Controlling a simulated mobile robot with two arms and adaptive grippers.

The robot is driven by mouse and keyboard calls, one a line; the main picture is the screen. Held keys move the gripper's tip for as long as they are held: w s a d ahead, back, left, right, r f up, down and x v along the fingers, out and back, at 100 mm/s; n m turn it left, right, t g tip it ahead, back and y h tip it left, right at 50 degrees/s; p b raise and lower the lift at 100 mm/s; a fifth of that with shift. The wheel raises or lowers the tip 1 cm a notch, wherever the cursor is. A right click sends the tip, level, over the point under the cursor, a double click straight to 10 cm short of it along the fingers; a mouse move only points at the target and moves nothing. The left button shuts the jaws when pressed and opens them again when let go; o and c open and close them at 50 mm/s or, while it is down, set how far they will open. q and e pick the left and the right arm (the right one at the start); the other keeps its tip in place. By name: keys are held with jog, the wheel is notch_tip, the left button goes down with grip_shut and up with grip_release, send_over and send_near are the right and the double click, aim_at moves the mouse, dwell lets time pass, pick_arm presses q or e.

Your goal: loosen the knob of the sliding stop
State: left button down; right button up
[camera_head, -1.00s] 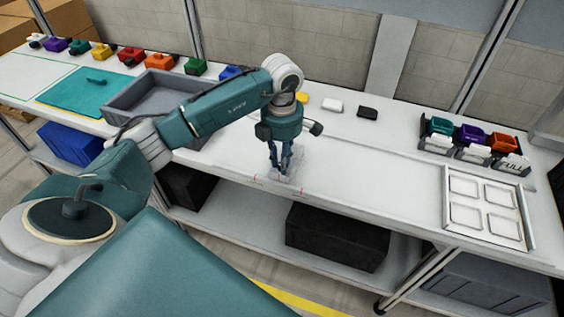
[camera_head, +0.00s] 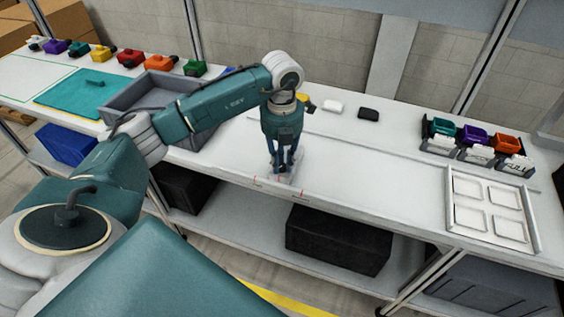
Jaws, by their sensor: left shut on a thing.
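My left gripper (camera_head: 283,170) points straight down at the front edge of the white workbench, its fingers shut on the small dark knob of the sliding stop. The knob is mostly hidden between the fingertips. The sliding stop (camera_head: 293,179) is a pale block, partly hidden behind and below the fingers, near red marks on the bench edge. My right gripper is not in view.
A grey open tray (camera_head: 122,113) stands left of my arm, beside a teal mat (camera_head: 62,105). A white frame with four-sided recesses (camera_head: 451,222) lies at the right, below a dark rack of coloured parts (camera_head: 424,129). The bench between stop and frame is clear.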

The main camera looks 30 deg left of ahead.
pick_arm(q)
jog(key=n, duration=0.5)
jog(key=shift+n, duration=0.3)
jog(key=n, duration=0.5)
jog(key=n+p, duration=0.1)
jog(key=n, duration=0.4)
jog(key=shift+r+n, duration=0.1)
jog(key=shift+n, duration=0.3)
jog(key=n+p, duration=0.1)
jog(key=n, duration=0.3)
jog(key=shift+n, duration=0.4)
jog(key=c, duration=1.6)
grip_release()
